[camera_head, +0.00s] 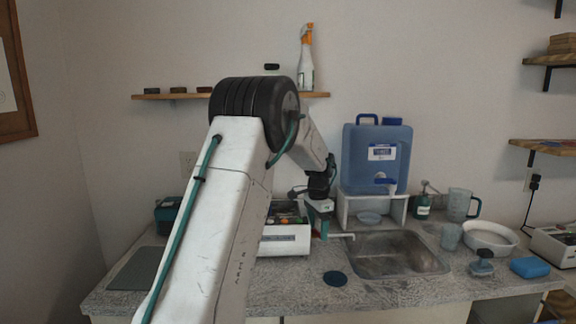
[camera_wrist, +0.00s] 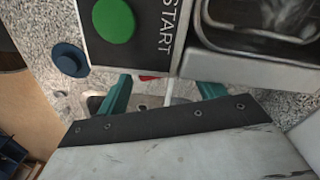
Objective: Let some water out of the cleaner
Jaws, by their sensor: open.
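The cleaner (camera_head: 285,240) is a white box with coloured buttons on the counter, left of the sink (camera_head: 395,258). A small red part (camera_wrist: 148,77) shows beside the pipe, partly hidden, seemingly a valve handle. My gripper (camera_head: 321,228) is by this side of the cleaner. Its teal fingers (camera_wrist: 163,92) are open, with the pipe and red part seen between them; contact cannot be told.
A blue water container (camera_head: 376,160) with a tap stands on a white stand (camera_head: 345,208) behind the sink. A jug (camera_head: 460,203), a cup (camera_head: 451,237) and a white bowl (camera_head: 490,238) stand at right.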

